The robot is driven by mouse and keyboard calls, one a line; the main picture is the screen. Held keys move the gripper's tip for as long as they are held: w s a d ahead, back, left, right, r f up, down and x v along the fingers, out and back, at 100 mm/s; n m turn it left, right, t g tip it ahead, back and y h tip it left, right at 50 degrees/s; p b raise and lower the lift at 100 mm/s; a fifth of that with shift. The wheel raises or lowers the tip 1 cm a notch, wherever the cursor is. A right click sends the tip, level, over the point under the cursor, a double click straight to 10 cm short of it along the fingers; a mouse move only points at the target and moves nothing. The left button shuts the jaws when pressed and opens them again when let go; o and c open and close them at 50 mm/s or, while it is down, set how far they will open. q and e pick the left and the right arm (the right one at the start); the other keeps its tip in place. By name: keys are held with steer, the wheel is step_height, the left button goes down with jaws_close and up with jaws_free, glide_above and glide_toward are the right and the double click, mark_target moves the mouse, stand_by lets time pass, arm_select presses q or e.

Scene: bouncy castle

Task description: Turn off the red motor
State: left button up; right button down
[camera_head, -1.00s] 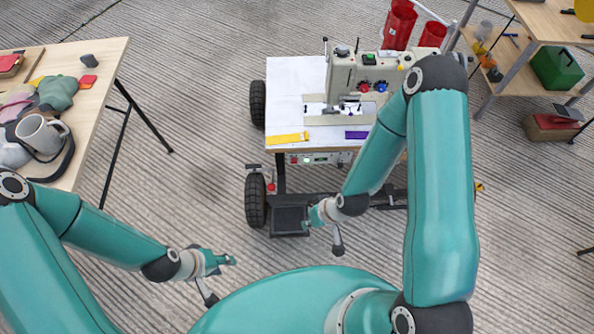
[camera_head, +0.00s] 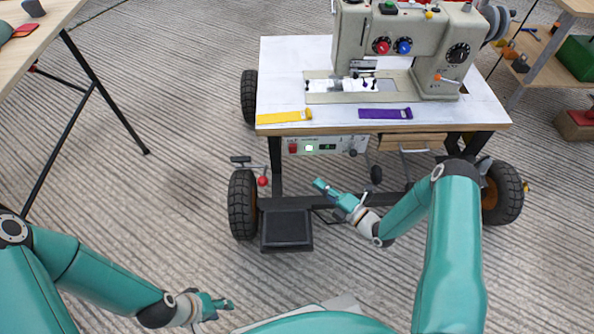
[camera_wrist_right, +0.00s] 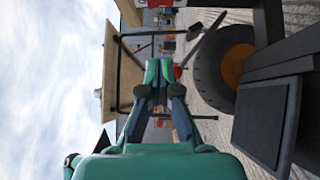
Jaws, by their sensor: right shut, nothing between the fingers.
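The sewing machine (camera_head: 405,45) stands on a white-topped wheeled table (camera_head: 285,75). A control box (camera_head: 330,145) under the table's front edge carries a red switch (camera_head: 293,148), a lit green switch (camera_head: 309,147) and a small display. I cannot make out a separate red motor. My right gripper (camera_head: 322,186) is shut and empty, below and in front of the box, apart from it. It also shows shut in the right wrist view (camera_wrist_right: 158,68). My left gripper (camera_head: 226,304) is low at the bottom left, far from the table; its finger opening is unclear.
A lever with a red knob (camera_head: 263,181) stands beside the left wheel (camera_head: 243,205). A black foot pedal (camera_head: 287,230) lies low under the table. A wooden drawer (camera_head: 415,141) is right of the box. Carpet between the tables is clear.

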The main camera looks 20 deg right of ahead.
arm_select(q)
steer(key=shift+f, duration=0.6)
arm_select(e)
steer(key=shift+s+d+f+n+t, duration=0.2)
steer(key=shift+f+n+t, duration=0.1)
steer(key=shift+n, duration=0.2)
steer(key=b, duration=0.5)
glide_toward(293, 149)
steer(key=s+a+f+x, duration=0.1)
steer(key=x, duration=0.6)
arm_select(q)
step_height(293, 149, down, 5)
steer(key=shift+r, duration=0.2)
arm_select(e)
steer(key=shift+w+r, duration=0.35)
steer(key=shift+r, duration=0.15)
